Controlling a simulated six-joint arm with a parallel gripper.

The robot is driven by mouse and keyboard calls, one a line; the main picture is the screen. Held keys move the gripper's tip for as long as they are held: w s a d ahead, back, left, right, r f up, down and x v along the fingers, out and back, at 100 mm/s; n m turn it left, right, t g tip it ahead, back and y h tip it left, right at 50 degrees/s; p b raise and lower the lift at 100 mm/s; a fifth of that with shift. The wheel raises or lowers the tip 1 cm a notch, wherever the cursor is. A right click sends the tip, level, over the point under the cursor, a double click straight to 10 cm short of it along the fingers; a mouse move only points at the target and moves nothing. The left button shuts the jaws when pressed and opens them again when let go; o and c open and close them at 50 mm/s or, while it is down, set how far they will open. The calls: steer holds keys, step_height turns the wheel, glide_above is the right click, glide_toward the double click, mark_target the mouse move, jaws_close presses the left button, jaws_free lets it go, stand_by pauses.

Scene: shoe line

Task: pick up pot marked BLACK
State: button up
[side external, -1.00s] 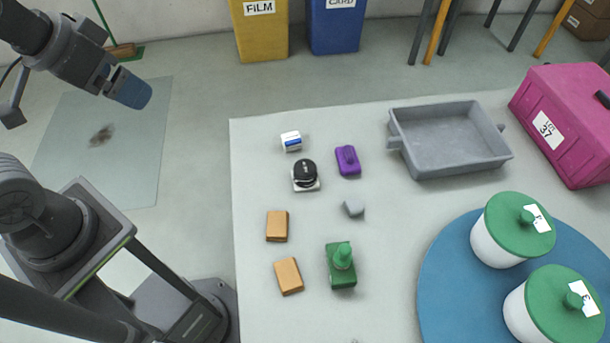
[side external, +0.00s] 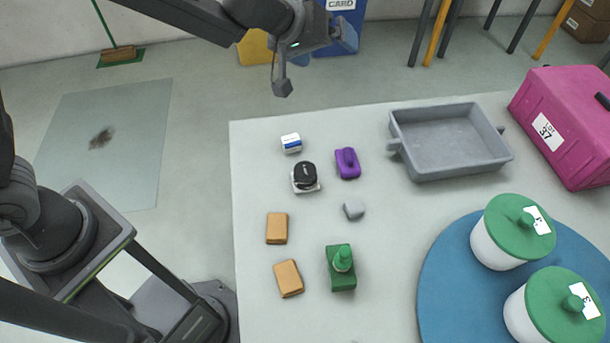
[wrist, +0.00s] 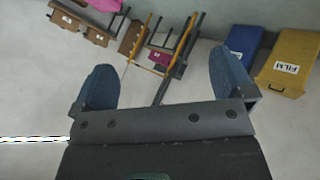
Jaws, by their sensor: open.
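A small pot with a black top (side external: 305,175) sits on a pale square base on the grey table, left of the purple block. White marks show on its top, too small to read. My gripper (side external: 345,36) is at the upper middle of the side view, beyond the table's far edge and well away from the pot. In the wrist view my gripper (wrist: 165,78) has its two blue fingers wide apart with nothing between them. The pot does not show in the wrist view.
Near the pot are a blue-and-white block (side external: 291,143), a purple block (side external: 347,163), a grey lump (side external: 354,208), two tan blocks (side external: 277,228) and a green bottle piece (side external: 341,267). A grey tray (side external: 398,148), magenta case (side external: 565,125) and green-lidded jars (side external: 512,230) stand right.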

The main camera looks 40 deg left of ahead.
step_height(320, 180, down, 10)
steer(key=w+d+n+g+y, duration=0.1)
steer(key=w+n+y, duration=0.1)
steer(key=w, duration=0.1)
steer(key=n+g+y, duration=0.3)
steer(key=g+y, duration=0.1)
steer(key=y, duration=0.1)
glide_toward(306, 170)
steer(key=shift+g, duration=0.3)
steer(key=x, duration=0.6)
steer(key=shift+f, duration=0.35)
steer(key=shift+w+x, duration=0.2)
steer(key=shift+x, duration=2.75)
steer(key=shift+a+r, duration=0.1)
steer(key=shift+c, duration=0.2)
steer(key=c, duration=1.2)
steer(key=shift+w+r, duration=0.1)
steer(key=shift+c, duration=0.4)
steer(key=shift+r, duration=0.1)
